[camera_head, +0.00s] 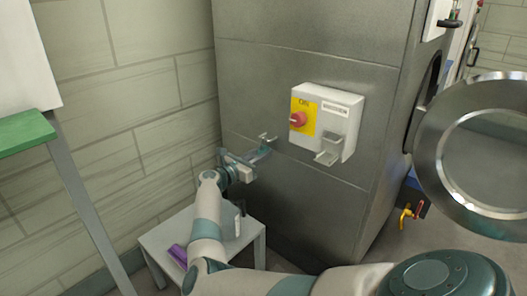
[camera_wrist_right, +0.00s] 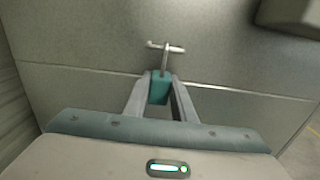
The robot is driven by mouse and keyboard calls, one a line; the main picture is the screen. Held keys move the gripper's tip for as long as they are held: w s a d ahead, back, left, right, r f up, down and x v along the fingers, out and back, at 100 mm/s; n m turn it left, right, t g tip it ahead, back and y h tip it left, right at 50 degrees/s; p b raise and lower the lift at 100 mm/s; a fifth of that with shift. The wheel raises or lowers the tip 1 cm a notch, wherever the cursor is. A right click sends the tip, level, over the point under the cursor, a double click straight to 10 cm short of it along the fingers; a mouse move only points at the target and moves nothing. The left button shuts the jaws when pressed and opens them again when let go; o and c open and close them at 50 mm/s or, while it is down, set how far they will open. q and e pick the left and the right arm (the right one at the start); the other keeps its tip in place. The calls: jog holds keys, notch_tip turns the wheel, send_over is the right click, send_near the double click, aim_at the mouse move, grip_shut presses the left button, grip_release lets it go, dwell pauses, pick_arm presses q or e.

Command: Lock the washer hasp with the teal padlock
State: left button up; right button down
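The teal padlock (camera_wrist_right: 160,88) is between the fingers of my right gripper (camera_wrist_right: 161,78), its shackle upward. The fingers appear closed on both sides of its body. The shackle top meets or overlaps a small T-shaped peg (camera_wrist_right: 165,46) on the grey panel; I cannot tell whether it hangs there. In the head view my right gripper (camera_head: 262,153) is at the washer's grey front, just below the peg (camera_head: 266,137). A white switch box (camera_head: 345,125) with a red knob (camera_head: 298,119) and grey bracket (camera_head: 328,157) is to the right. I cannot tell which part is the hasp.
A small white table (camera_head: 160,240) with a purple object (camera_head: 178,255) stands below my right arm. A round glass door (camera_head: 485,150) hangs open at the right. A green-topped stand (camera_head: 25,133) is at the left. Yellow and red valve handles (camera_head: 407,214) are low right.

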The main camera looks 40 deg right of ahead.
jog(key=shift+r, duration=0.15)
jog(key=shift+r+p, duration=0.75)
jog(key=shift+r, duration=0.4)
jog(key=shift+a, duration=0.1)
jog(key=a, duration=0.7)
jog(key=shift+s+a, duration=0.3)
jog(key=shift+a, duration=0.1)
dwell(0.9)
jog(key=shift+s, duration=0.1)
dwell(0.3)
